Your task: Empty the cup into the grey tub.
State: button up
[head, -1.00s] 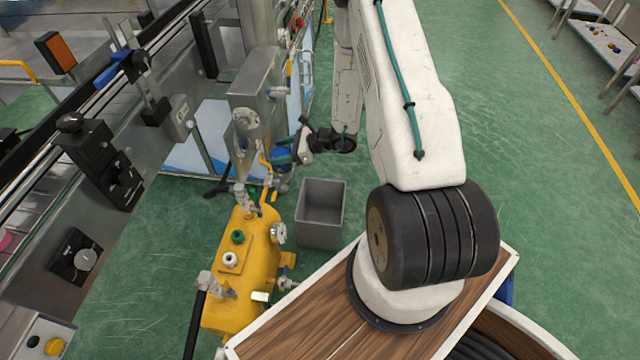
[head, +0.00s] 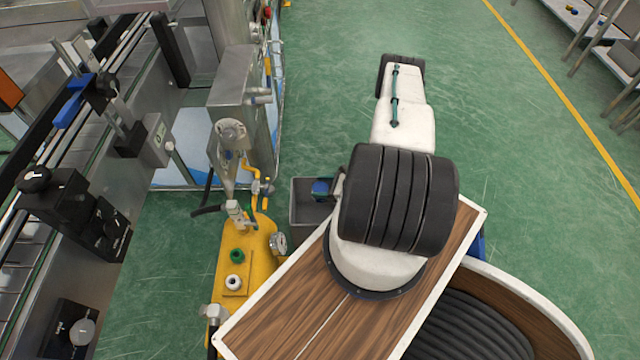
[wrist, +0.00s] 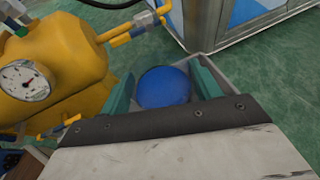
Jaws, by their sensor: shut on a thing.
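A blue cup (head: 321,188) is held over the grey tub (head: 301,208), within its outline as seen from the head. In the wrist view the cup (wrist: 163,88) shows as a round blue face between two teal fingers. My gripper (wrist: 165,84) is shut on it. The tub's grey rim (wrist: 236,86) shows behind and beside the fingers. In the head view my arm hides most of the gripper and the tub's right part. I cannot see any contents of the cup, and its exact tilt is unclear.
A yellow tank (head: 262,262) with a pressure gauge (head: 278,243) and valves stands just left of the tub. A metal machine (head: 240,75) and conveyor are behind and left. Green floor (head: 480,120) is open to the right.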

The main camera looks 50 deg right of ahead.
aim_at(316, 187)
jog(key=shift+f, duration=1.75)
jog(key=shift+w+r+g, duration=0.1)
jog(key=shift+r+g, duration=0.3)
jog(key=shift+g, duration=0.5)
jog(key=shift+r+m+g+h, duration=0.25)
jog(key=shift+m+g, duration=0.35)
jog(key=shift+g, duration=0.6)
jog(key=shift+w+g, duration=0.1)
jog(key=shift+g, duration=0.6)
jog(key=g, duration=0.1)
jog(key=m+g, duration=0.1)
jog(key=shift+w+f+g, duration=0.15)
jog(key=shift+f+g, duration=0.15)
jog(key=shift+f, duration=0.05)
jog(key=shift+w+f+m+g, duration=0.25)
jog(key=shift+f+g, duration=0.15)
jog(key=shift+g, duration=0.55)
jog(key=shift+w+f+m+g, duration=0.15)
jog(key=shift+w+f+g, duration=0.15)
jog(key=shift+g, duration=0.65)
jog(key=f+g, duration=0.1)
jog(key=g, duration=0.1)
jog(key=w+f+m+g, duration=0.1)
jog(key=f+g, duration=0.1)
jog(key=shift+w+g, duration=0.15)
jog(key=shift+g, duration=0.15)
jog(key=g, duration=0.2)
jog(key=w+m+g, duration=0.1)
jog(key=shift+w+g, duration=0.25)
jog(key=shift+g, duration=0.15)
